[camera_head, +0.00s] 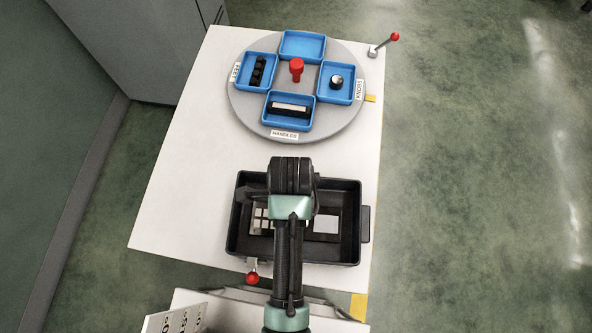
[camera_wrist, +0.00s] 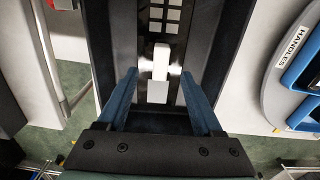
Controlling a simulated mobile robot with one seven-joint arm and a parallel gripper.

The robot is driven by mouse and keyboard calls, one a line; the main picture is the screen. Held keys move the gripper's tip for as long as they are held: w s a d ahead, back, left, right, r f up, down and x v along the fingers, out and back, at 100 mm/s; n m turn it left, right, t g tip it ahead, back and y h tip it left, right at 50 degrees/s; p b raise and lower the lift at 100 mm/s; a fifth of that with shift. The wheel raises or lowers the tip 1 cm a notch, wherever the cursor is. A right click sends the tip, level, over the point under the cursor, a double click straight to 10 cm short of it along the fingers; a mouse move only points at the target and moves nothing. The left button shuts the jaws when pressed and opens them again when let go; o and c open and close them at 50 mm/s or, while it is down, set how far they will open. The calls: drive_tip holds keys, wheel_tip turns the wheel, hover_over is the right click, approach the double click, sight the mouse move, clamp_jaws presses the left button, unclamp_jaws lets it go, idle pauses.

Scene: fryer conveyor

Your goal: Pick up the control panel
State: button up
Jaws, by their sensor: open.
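The control panel (camera_head: 325,225) looks like a dark plate with light squares and rectangles. It lies inside a black bin (camera_head: 362,225) on the white table, and my arm hides its middle in the head view. In the wrist view the panel (camera_wrist: 165,27) runs up the middle, with a grid of pale squares and a white T-shaped piece. My gripper (camera_wrist: 160,82) is open, its two blue fingers either side of the panel's near part with nothing held. I cannot tell the height of the fingertips above it. The head view hides the fingers.
A grey turntable (camera_head: 240,110) with blue trays (camera_head: 302,45) and a red centre knob (camera_head: 297,68) stands behind the bin. A red-tipped lever (camera_head: 394,38) is at the back right corner. Another red knob (camera_head: 253,278) is at the bin's front.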

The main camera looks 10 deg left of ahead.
wheel_tip(320, 180, down, 3)
drive_tip(key=shift+r, duration=0.15)
drive_tip(key=shift+w+d+f+p, duration=0.1)
drive_tip(key=shift+d+f+p, duration=0.1)
drive_tip(key=shift+f, duration=1.1)
drive_tip(key=shift+d+f+p, duration=0.1)
drive_tip(key=shift+d+f, duration=0.1)
drive_tip(key=shift+f, duration=1.05)
drive_tip(key=shift+c, duration=0.3)
clamp_jaws()
